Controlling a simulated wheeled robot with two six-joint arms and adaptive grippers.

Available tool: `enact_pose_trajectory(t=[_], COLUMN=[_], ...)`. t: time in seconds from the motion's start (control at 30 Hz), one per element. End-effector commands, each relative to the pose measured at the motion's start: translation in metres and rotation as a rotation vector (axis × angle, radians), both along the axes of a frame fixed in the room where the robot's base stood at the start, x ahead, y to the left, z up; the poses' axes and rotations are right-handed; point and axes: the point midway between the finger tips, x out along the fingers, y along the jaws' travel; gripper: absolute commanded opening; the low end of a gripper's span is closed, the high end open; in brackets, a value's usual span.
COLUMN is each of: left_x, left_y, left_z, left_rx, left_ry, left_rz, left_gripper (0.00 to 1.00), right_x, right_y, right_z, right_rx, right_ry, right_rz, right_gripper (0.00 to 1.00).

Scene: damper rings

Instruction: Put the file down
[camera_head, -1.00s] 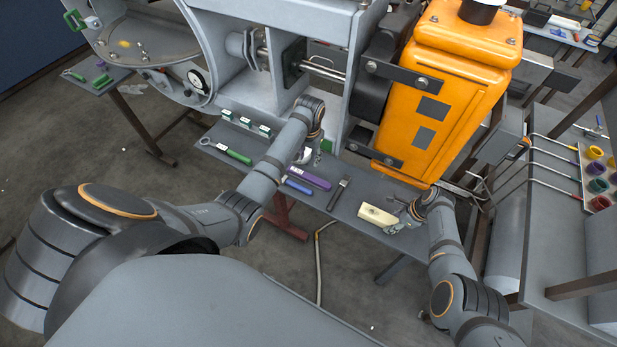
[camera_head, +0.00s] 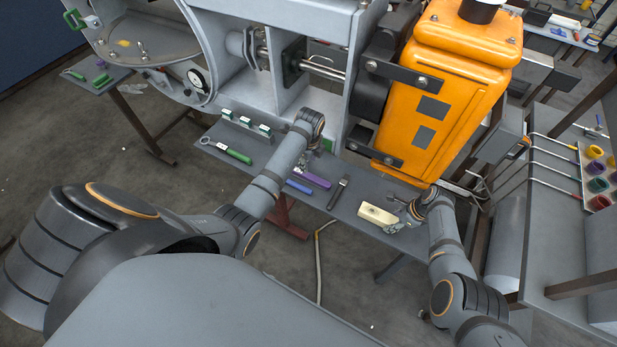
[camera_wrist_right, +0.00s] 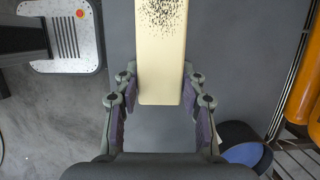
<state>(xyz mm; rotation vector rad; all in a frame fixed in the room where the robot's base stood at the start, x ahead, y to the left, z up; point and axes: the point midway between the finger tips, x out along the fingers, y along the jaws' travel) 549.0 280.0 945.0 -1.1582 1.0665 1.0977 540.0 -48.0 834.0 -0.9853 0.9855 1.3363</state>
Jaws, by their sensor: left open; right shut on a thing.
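The file is a long pale cream bar (camera_head: 378,215) with a black-speckled patch, clearer in the right wrist view (camera_wrist_right: 161,60). My right gripper (camera_head: 396,226) is shut on its near end. In the wrist view, the purple-padded fingers of this gripper (camera_wrist_right: 160,95) lie along both sides of the bar. The file is over the right part of the grey bench shelf (camera_head: 355,222); I cannot tell whether it touches. My left gripper (camera_head: 317,148) is open, largely hidden behind its own wrist, near the housing's lower edge.
A green-handled tool (camera_head: 235,155), a purple-handled tool (camera_head: 314,179), a blue tool (camera_head: 298,187) and a dark flat tool (camera_head: 338,192) lie on the shelf. The orange unit (camera_head: 450,90) stands behind. Bare shelf shows between the dark tool and the file.

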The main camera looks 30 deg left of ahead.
Motion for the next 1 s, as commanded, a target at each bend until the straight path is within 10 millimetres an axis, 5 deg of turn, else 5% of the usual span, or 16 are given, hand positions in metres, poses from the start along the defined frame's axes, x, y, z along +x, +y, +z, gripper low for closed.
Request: enact_pose_trajectory(t=[0.2, 0.47, 0.8, 1.0], left_x=[0.006, 0.007, 0.013, 0.013], left_y=[0.004, 0.005, 0.009, 0.009], left_z=[-0.041, -0.053, -0.097, -0.101], left_rx=[0.0, 0.0, 0.0, 0.0], left_ry=[0.004, 0.002, 0.002, 0.001], left_rz=[0.001, 0.002, 0.002, 0.002], left_gripper=[0.41, 0.41, 0.41, 0.41], right_x=[0.001, 0.0, 0.0, 0.0], right_y=[0.0, 0.0, 0.0, 0.0], right_z=[0.001, 0.0, 0.001, 0.0], right_rx=[0.001, 0.0, 0.001, 0.0], right_ry=[-0.001, -0.001, -0.001, -0.001], right_rz=[0.0, 0.0, 0.0, 0.0], right_gripper=[0.03, 0.03, 0.03, 0.03])
